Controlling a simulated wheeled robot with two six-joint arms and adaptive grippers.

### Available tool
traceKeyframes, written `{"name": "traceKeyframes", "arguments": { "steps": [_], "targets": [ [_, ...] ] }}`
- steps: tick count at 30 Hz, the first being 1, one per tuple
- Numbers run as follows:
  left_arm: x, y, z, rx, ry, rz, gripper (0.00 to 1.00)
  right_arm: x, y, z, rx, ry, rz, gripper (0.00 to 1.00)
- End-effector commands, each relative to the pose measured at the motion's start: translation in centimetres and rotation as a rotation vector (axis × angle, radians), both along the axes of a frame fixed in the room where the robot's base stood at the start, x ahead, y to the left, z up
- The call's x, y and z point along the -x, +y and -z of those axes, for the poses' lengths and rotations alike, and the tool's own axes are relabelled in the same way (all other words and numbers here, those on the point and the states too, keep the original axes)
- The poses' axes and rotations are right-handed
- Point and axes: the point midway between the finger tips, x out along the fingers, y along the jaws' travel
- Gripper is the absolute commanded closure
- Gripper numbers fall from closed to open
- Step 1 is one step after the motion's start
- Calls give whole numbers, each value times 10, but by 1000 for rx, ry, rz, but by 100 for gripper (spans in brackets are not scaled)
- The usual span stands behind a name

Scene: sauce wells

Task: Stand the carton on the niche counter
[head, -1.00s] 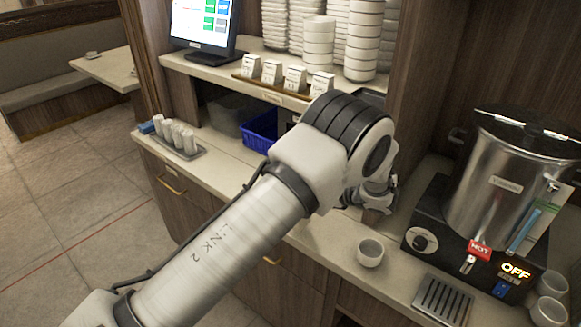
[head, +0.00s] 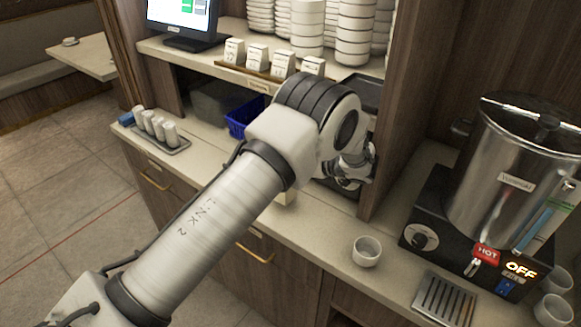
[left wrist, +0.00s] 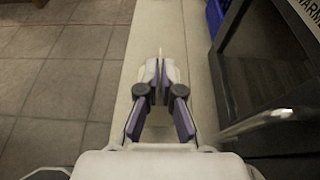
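My left arm reaches across the middle of the head view, and its links hide most of the left gripper. A small pale block, which looks like the carton (head: 287,197), shows just below the arm, over the counter's front strip. In the left wrist view my left gripper (left wrist: 160,88) has its fingers close together on the thin pale top of the carton (left wrist: 160,56). The carton's lower part is hidden. The niche counter (head: 205,133) is the pale surface under the shelf. My right gripper is not in view.
A loose cup (head: 366,251) and a hot-water urn (head: 505,180) stand to the right. A dark appliance (left wrist: 265,75) borders the gripper's right.

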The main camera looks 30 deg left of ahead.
Motion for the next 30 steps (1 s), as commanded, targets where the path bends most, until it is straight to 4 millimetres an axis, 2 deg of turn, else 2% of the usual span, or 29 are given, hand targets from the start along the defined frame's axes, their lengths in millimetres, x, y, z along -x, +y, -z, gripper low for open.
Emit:
{"name": "traceKeyframes", "arguments": {
  "steps": [9, 17, 18, 20, 21, 30],
  "targets": [
    [-4, 4, 30, -1, 1, -2, 100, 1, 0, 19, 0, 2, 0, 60],
    [-4, 5, 31, -1, 0, -2, 100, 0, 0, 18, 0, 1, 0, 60],
    [-4, 5, 32, 0, 1, -3, 93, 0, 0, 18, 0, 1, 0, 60],
    [-4, 5, 32, 0, 2, -2, 72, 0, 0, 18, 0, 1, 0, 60],
    [-4, 5, 32, 0, 1, -3, 69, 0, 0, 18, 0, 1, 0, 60],
    [-4, 3, 32, 0, 1, -2, 69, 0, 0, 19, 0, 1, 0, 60]
  ]
}}
